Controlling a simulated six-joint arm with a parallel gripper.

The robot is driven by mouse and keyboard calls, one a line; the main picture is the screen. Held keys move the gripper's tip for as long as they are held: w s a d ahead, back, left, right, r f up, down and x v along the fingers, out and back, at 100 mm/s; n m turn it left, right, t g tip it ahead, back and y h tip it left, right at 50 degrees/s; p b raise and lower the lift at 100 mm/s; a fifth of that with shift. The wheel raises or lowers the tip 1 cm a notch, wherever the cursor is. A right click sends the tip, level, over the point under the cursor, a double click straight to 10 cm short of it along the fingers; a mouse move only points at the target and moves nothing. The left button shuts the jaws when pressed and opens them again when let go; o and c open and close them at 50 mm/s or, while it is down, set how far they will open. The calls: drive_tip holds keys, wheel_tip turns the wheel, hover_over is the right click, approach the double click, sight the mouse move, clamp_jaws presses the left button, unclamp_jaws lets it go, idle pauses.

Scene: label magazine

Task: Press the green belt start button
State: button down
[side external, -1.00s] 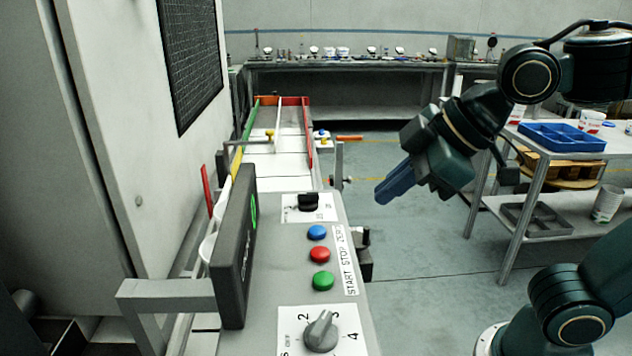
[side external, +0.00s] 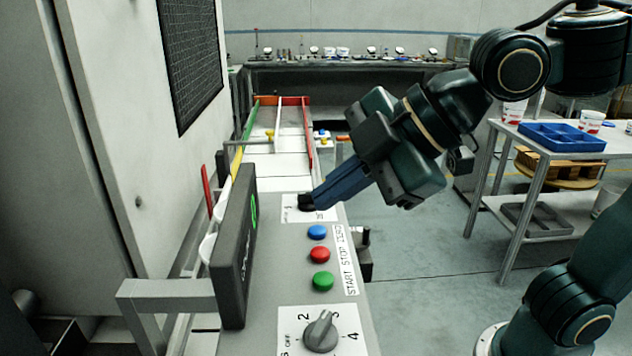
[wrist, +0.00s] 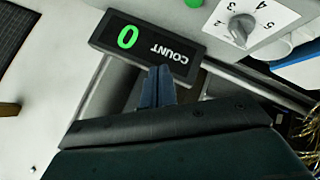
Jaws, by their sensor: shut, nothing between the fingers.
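The green button (side external: 323,281) is the nearest of three round buttons on the grey control panel (side external: 262,290) in the side view. The red button (side external: 320,255) and the blue button (side external: 317,232) sit behind it in a row, beside a label reading START STOP ZERO. In the wrist view a green button (wrist: 194,3) is cut off at the top edge. My gripper (side external: 318,203) has its blue fingers together and empty. In the side view the tips overlap the black switch at the panel's far end, beyond the blue button; contact cannot be told. My fingers also show in the wrist view (wrist: 158,72).
A dark display box (side external: 234,250) stands up along the panel's left side; its face reads COUNT and 0 in the wrist view (wrist: 145,48). A numbered grey dial (side external: 321,333) is in front of the green button. The black switch (side external: 306,201) is at the far end.

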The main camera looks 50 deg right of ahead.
sight(333, 278)
drive_tip(key=shift+f, duration=0.2)
drive_tip(key=shift+f, duration=4.2)
